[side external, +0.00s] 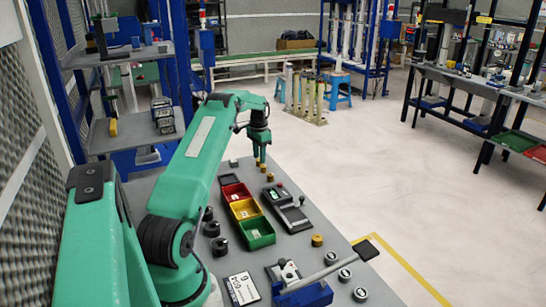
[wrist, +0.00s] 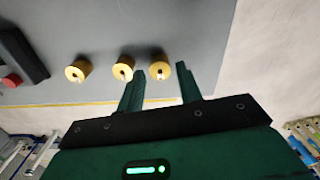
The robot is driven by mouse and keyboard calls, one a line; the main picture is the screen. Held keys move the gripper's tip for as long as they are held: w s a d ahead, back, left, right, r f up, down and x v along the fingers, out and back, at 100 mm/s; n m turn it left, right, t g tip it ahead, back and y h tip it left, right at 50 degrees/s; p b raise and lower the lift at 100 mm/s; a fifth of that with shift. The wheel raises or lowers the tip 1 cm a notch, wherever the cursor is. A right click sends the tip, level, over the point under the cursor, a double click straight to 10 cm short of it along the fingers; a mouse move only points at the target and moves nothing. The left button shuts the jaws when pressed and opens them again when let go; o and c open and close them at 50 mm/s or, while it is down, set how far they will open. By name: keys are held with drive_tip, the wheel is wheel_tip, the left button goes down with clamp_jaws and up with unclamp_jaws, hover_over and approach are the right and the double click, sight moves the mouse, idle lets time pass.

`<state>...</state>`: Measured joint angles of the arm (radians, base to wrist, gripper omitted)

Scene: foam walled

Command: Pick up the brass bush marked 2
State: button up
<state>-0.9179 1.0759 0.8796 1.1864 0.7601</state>
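Three brass bushes stand in a row in the wrist view: a left one (wrist: 77,71), a middle one (wrist: 122,68) and a right one (wrist: 160,71). Their marks are too small to read, so I cannot tell which is 2. My gripper (wrist: 160,66) is open and empty, and the right bush shows between its fingertips. The middle bush shows just outside the left finger. In the side external view my gripper (side external: 260,160) is over the far end of the bench, near small brass bushes (side external: 263,168).
Red, yellow and green bins (side external: 257,232) stand on the grey bench (side external: 300,255). A dark device (side external: 287,211) lies beside them. Another brass piece (side external: 317,240) stands near the bench's right edge. A blue-based lever tool (side external: 303,293) is in front. The bench edge is close to the bushes.

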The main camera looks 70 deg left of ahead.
drive_tip(key=shift+f, duration=0.75)
drive_tip(key=c, duration=0.7)
drive_tip(key=shift+c, duration=0.2)
drive_tip(key=shift+r, duration=0.2)
drive_tip(key=shift+r, duration=0.45)
wheel_tip(320, 180, up, 3)
drive_tip(key=shift+f, duration=0.1)
drive_tip(key=w+d+r, duration=0.4)
drive_tip(key=d+r, duration=0.3)
drive_tip(key=d, duration=0.4)
drive_tip(key=shift+w, duration=0.15)
